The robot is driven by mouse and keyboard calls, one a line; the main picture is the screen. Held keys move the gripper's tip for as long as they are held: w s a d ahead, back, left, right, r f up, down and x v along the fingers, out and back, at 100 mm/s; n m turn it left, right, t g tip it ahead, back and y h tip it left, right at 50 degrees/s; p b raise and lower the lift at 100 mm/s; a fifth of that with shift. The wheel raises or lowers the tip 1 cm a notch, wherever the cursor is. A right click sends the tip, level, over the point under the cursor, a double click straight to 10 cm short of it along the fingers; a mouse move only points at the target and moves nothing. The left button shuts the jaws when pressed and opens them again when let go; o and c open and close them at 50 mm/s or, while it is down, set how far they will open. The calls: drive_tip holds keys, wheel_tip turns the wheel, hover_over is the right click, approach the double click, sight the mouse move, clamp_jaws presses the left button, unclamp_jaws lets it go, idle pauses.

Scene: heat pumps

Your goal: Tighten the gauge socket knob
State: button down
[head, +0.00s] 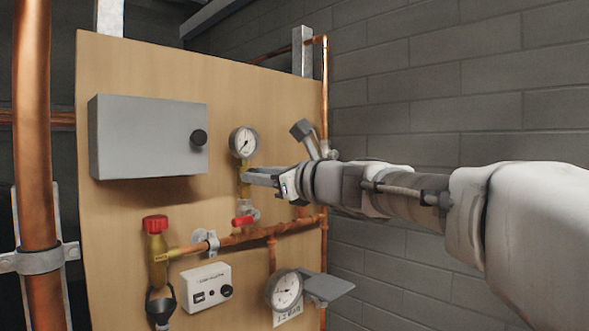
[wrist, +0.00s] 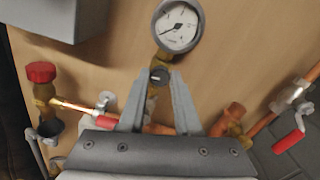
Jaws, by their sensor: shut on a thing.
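The round white-faced gauge (head: 244,142) is mounted on the wooden board, on a brass stem above a red-handled valve. It also shows at the top of the wrist view (wrist: 177,27). The small dark socket knob (wrist: 159,76) is just below the gauge on the brass fitting. My gripper (wrist: 160,78) is shut on this knob, with one finger on each side of it. In the head view my gripper (head: 247,176) reaches the brass stem from the right and hides the knob. The knob's turn angle is hard to read.
A grey box with a black knob (head: 147,137) is at the upper left. A red-capped valve (head: 156,225), copper pipes (head: 245,237), a white control box (head: 207,287) and a second gauge (head: 285,290) are below. A red lever (wrist: 289,142) is at the right in the wrist view.

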drive_tip(key=shift+f+m, duration=0.1)
drive_tip(key=shift+m, duration=0.5)
drive_tip(key=c, duration=0.6)
unclamp_jaws()
drive_tip(key=shift+s+d, duration=0.1)
drive_tip(key=shift+d, duration=0.05)
drive_tip(key=b+v, duration=0.2)
drive_tip(key=v, duration=1.5)
